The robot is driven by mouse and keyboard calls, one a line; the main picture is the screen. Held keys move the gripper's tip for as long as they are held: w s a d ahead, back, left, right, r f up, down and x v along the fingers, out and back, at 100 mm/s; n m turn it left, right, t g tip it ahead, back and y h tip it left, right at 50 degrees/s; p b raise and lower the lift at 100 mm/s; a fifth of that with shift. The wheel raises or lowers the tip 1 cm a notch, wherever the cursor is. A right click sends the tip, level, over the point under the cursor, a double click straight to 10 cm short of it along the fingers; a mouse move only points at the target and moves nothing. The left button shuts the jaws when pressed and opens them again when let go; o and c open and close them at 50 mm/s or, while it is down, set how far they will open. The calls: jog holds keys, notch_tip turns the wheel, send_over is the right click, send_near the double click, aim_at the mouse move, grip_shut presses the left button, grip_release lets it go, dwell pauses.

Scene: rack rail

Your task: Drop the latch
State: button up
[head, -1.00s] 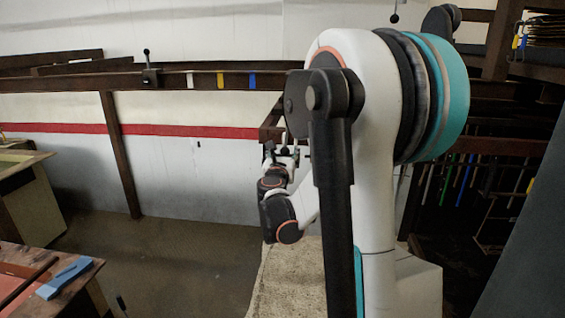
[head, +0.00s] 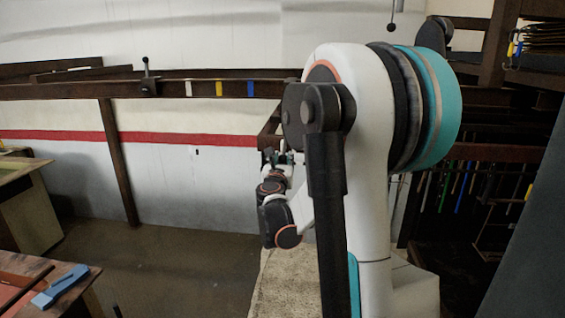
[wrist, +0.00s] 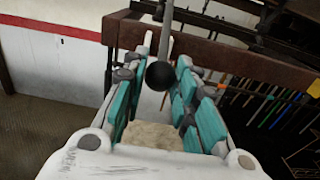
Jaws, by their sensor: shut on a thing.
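A lever with a black ball knob (wrist: 159,75) on a grey rod (wrist: 166,35) shows in the wrist view, in front of the brown rail (wrist: 215,55). My gripper (wrist: 163,68) has its teal-padded fingers on either side of the knob and is shut on the lever; the exact contact is hard to see. In the head view my gripper (head: 280,158) is small and partly hidden by my arm, at the rail's right part. The lever's lower end is hidden. A similar ball-topped lever (head: 147,77) stands upright on a block on the rail (head: 75,91) at the left.
White, yellow and blue marks (head: 219,88) are on the rail. A workbench with a blue block (head: 60,286) is at the lower left. A dark rack with coloured rods (head: 465,190) is at the right. The floor (head: 180,265) at the left of my arm is clear.

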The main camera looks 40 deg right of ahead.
jog(key=shift+f, duration=0.1)
jog(key=w+d+f+b, duration=0.9)
jog(key=w+d+b, duration=0.1)
jog(key=d, duration=0.3)
jog(key=shift+w+d+f+b, duration=0.35)
jog(key=shift+w, duration=0.45)
jog(key=o, duration=1)
jog(key=shift+c, duration=0.2)
dwell(0.4)
jog(key=b+v, duration=0.1)
jog(key=v, duration=0.6)
dwell(0.4)
